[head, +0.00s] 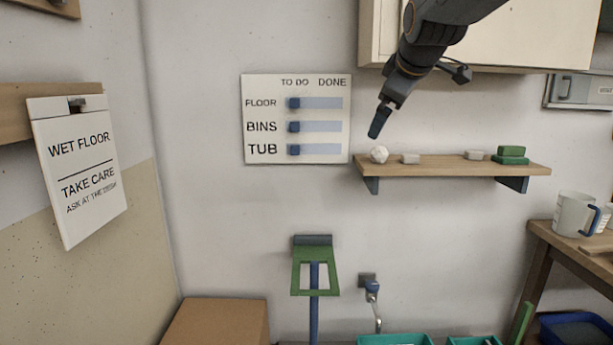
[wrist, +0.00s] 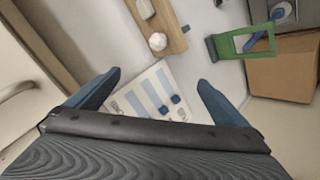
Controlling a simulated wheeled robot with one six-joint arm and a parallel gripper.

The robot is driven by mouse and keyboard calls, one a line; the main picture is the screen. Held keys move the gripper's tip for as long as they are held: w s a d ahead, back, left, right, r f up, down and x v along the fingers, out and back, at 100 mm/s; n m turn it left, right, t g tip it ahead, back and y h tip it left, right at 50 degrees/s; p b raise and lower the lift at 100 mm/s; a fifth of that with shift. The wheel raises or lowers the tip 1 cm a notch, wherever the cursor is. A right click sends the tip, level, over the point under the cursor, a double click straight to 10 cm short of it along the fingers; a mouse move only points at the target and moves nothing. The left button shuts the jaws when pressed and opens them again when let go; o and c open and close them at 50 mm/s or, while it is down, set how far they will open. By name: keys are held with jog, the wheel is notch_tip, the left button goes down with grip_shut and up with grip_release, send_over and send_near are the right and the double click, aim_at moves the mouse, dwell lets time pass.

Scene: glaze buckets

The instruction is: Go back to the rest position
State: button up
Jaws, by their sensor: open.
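My gripper (head: 378,122) hangs from my arm at the upper middle of the head view, pointing down, just above the left end of the wooden shelf (head: 440,166). In the wrist view my gripper (wrist: 160,85) shows two blue fingers spread wide with nothing between them. A white faceted ball (head: 379,154) sits on the shelf's left end, below the fingertips and apart from them. The ball also shows in the wrist view (wrist: 157,41). The task board (head: 297,155) hangs left of my gripper, with its FLOOR, BINS and TUB sliders all at the left, TO DO side.
A wall cabinet (head: 480,38) is close behind my arm. The shelf also holds pale blocks and green blocks (head: 510,155). A green-framed tool (head: 315,270) stands below the board. A cardboard box (head: 217,322) is lower left. A mug (head: 573,214) stands on the right table.

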jog(key=s+f+m+g, duration=0.3)
jog(key=s+f, duration=0.3)
jog(key=f, duration=0.6)
jog(key=s+f+m+g, duration=0.2)
jog(key=s+f, duration=0.3)
jog(key=f, duration=0.7)
jog(key=s+f+m+g, duration=0.5)
jog(key=s+f, duration=1.1)
jog(key=s, duration=0.3)
jog(key=shift+s+d+f+m, duration=0.15)
jog(key=shift+s+f+m, duration=0.1)
jog(key=shift+m, duration=0.15)
